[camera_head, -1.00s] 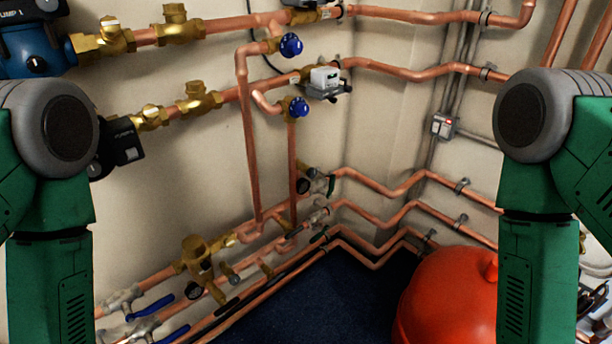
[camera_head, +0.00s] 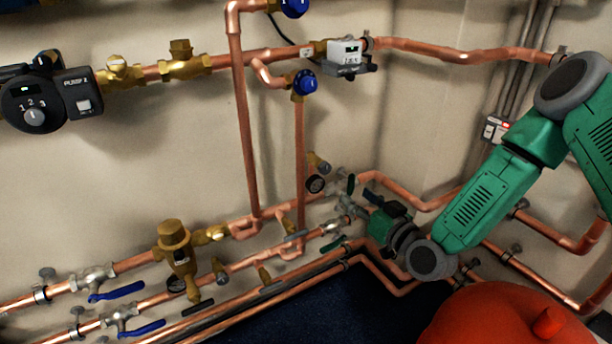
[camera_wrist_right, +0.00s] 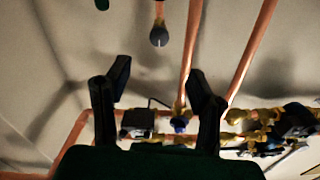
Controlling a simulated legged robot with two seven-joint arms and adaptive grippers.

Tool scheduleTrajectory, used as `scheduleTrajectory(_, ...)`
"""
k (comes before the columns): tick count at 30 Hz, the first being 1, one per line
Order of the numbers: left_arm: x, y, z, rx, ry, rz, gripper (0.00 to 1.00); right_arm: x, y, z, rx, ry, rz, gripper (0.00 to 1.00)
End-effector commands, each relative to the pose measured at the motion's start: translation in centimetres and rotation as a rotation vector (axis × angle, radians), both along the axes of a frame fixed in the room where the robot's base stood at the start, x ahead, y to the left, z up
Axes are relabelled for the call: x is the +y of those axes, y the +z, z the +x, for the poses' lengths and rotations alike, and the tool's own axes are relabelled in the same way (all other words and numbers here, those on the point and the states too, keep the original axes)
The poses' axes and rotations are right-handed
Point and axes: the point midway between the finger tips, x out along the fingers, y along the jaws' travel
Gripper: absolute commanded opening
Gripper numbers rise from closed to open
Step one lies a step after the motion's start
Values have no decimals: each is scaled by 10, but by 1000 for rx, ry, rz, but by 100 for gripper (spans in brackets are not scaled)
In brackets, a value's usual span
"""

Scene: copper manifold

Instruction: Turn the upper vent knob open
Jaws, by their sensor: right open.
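Two blue knobs sit on the copper pipes in the head view: the higher one (camera_head: 293,6) is cut by the top edge, the lower one (camera_head: 305,84) hangs below the upper pipe run. I cannot tell for sure which is the vent knob. My right gripper (camera_head: 362,206) is below and to the right of both, by the lower pipes, touching neither. In the right wrist view its dark fingers (camera_wrist_right: 158,80) are spread with nothing between them. My left gripper is out of view.
A grey meter box (camera_head: 348,56) is right of the lower knob. A pump (camera_head: 48,102) is at left. Lower pipes carry blue lever valves (camera_head: 118,291) and a brass valve (camera_head: 176,255). An orange vessel (camera_head: 500,318) stands at bottom right. Open space lies before the wall.

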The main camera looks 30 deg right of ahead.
Motion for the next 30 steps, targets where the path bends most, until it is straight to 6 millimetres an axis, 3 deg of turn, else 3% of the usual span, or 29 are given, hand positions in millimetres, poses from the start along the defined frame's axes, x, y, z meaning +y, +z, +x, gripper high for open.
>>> scheduleTrajectory(5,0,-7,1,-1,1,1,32,0,-2,23,-2,2,2,50)
scheduleTrajectory(18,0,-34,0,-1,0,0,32,3,-6,111,1,1,9,50)
scheduleTrajectory(24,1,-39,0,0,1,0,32,7,-4,130,3,2,6,50)
scheduleTrajectory(30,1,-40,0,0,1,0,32,5,-4,135,5,1,10,50)
